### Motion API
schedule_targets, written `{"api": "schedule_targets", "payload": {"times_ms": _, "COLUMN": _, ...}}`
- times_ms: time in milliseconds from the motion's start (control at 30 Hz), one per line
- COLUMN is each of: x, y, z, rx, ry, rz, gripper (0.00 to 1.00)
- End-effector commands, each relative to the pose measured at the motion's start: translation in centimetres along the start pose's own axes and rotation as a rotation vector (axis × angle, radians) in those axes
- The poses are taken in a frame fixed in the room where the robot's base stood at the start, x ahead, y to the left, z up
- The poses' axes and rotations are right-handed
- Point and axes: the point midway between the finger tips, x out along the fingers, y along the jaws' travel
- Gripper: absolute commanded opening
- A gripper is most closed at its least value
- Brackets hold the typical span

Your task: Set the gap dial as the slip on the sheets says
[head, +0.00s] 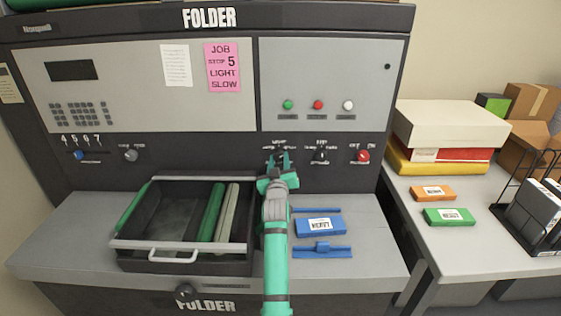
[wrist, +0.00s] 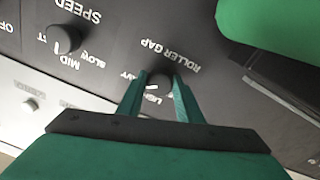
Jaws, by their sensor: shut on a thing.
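The roller gap dial (wrist: 160,77) is a dark round knob in the wrist view, under the lettering "ROLLER GAP". My gripper (wrist: 159,88) is shut on it, one green finger on each side. The scale words beside it are partly hidden by the fingers, and I cannot tell its setting for sure. In the head view my gripper (head: 281,160) is at the panel's lower strip and covers the dial. A pink slip (head: 222,67) on the upper panel reads "JOB STOP 5 LIGHT SLOW". A white sheet (head: 176,65) hangs left of it.
The speed knob (wrist: 65,39) is close beside the dial; in the head view it is the dark knob (head: 322,156). A red knob (head: 363,156) is further right. A dark tray (head: 180,262) and a blue box (head: 320,226) lie below, either side of my arm.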

Motion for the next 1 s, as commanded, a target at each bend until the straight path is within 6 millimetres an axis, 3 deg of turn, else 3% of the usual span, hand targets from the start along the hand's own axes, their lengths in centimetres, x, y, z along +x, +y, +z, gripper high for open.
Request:
{"api": "schedule_targets", "payload": {"times_ms": 33, "x": -0.07, "y": -0.71, "z": -0.16, "rx": 0.016, "ry": 0.002, "rz": -0.008, "gripper": 0.10}}
{"api": "schedule_targets", "payload": {"times_ms": 667, "x": -0.04, "y": -0.71, "z": -0.37, "rx": 0.064, "ry": 0.003, "rz": -0.006, "gripper": 0.10}}
{"api": "schedule_targets", "payload": {"times_ms": 700, "x": -0.03, "y": -0.71, "z": -0.39, "rx": 0.064, "ry": 0.003, "rz": -0.006, "gripper": 0.37}}
{"api": "schedule_targets", "payload": {"times_ms": 767, "x": -0.03, "y": -0.66, "z": -0.38, "rx": 0.064, "ry": 0.003, "rz": -0.005, "gripper": 0.51}}
{"api": "schedule_targets", "payload": {"times_ms": 1000, "x": -0.02, "y": -0.43, "z": -0.25, "rx": 0.063, "ry": 0.001, "rz": -0.002, "gripper": 0.51}}
